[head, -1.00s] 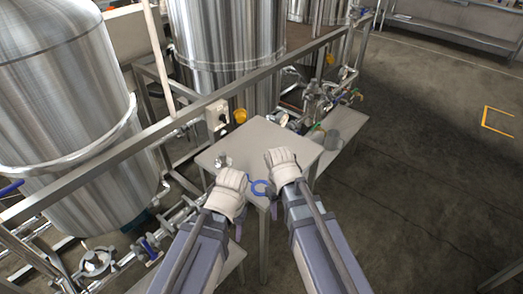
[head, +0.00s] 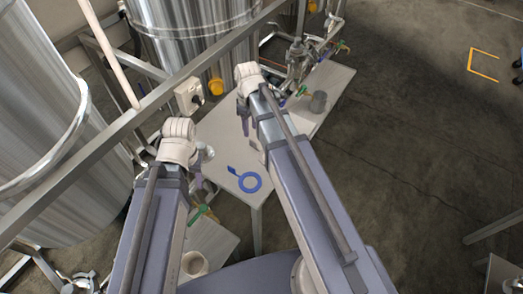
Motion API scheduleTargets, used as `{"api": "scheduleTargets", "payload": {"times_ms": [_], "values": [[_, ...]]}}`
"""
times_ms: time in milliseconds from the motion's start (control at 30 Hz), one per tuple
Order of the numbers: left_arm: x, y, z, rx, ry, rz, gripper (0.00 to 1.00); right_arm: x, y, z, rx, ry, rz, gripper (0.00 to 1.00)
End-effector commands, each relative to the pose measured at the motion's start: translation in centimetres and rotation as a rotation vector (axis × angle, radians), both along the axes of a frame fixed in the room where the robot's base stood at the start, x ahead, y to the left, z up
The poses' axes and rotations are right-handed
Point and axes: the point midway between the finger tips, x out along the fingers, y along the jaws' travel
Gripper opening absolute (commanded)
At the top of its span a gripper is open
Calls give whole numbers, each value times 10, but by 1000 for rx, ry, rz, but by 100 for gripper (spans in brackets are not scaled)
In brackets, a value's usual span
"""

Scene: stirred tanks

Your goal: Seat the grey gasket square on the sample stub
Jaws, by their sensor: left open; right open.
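My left gripper (head: 198,170) is open over the left edge of the small metal table (head: 222,168). A small metal fitting (head: 208,152), possibly the sample stub, shows partly behind it; I cannot tell where one ends and the other begins. My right gripper (head: 244,118) is open over the far part of the table, apart from the left one, and appears empty. A blue ring with a tab (head: 248,182) lies flat near the table's front corner, clear of both grippers. I cannot make out a grey gasket for certain; a small grey patch (head: 256,146) shows beside my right arm.
Steel tanks (head: 190,35) and a frame rail (head: 130,122) bound the left and back. The floor at right is open.

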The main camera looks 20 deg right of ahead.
Motion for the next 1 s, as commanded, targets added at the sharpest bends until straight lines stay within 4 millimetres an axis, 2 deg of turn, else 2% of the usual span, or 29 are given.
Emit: {"api": "scheduleTargets", "payload": {"times_ms": [33, 133, 467, 800, 1000], "values": [[0, 0, -9, 0, 0, 0, 50, 0, 0, -9, 0, 0, 0, 42], [0, 0, -19, 0, 0, 0, 50, 0, 0, -19, 0, 0, 0, 42], [0, 0, -26, 0, 0, 0, 50, -1, 1, -26, 0, 0, -1, 42], [0, 0, -66, 0, 0, 0, 50, -4, 4, -66, 0, 0, -1, 42], [0, 0, -73, 0, 0, 0, 50, -3, 4, -73, 0, 0, -1, 42]]}}
